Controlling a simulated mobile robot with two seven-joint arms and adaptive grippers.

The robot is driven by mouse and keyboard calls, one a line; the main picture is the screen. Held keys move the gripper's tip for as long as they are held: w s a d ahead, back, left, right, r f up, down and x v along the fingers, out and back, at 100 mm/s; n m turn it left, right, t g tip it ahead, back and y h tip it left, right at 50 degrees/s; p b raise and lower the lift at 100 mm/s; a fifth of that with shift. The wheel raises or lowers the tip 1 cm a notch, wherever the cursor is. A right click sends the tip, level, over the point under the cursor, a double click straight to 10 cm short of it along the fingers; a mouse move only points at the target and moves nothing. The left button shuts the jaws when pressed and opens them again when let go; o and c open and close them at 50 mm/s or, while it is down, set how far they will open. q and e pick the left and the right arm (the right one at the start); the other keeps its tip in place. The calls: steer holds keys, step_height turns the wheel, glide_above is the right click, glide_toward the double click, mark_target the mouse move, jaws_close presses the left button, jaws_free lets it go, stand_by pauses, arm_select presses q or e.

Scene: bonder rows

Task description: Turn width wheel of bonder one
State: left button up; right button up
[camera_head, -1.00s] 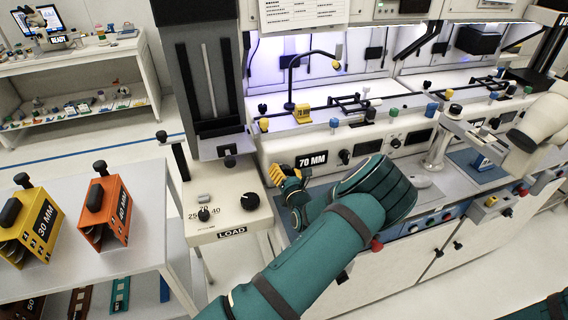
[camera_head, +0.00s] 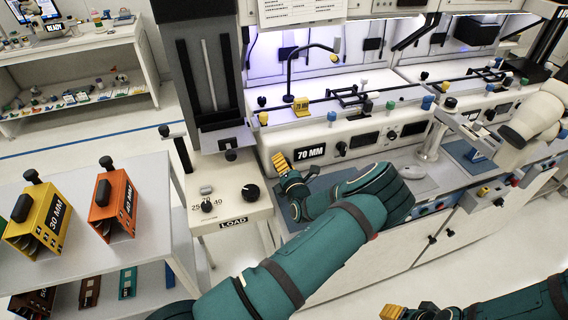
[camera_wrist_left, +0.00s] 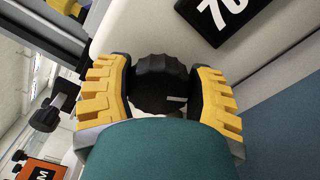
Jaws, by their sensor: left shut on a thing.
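My left gripper (camera_head: 281,163) is at the front panel of the bonder, just left of the "70 MM" display (camera_head: 311,153). In the left wrist view, its yellow fingers (camera_wrist_left: 160,98) stand on both sides of a black ribbed wheel (camera_wrist_left: 160,82) with a pale mark, and the gripper is shut on it. The wheel is hidden behind the gripper in the head view. My right gripper (camera_head: 406,312) shows at the bottom edge, partly cut off; its opening cannot be made out.
The LOAD unit (camera_head: 233,213) with black knobs stands left of the bonder. A shelf (camera_head: 110,263) with a yellow "30 MM" magazine (camera_head: 40,221) and an orange one (camera_head: 113,204) is further left. A second bonder station with another arm (camera_head: 535,115) stands to the right.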

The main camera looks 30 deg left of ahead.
arm_select(q)
steer(key=shift+f, duration=0.1)
steer(key=o, duration=1.2)
steer(key=shift+v, duration=3.8)
steer(key=shift+s, duration=0.15)
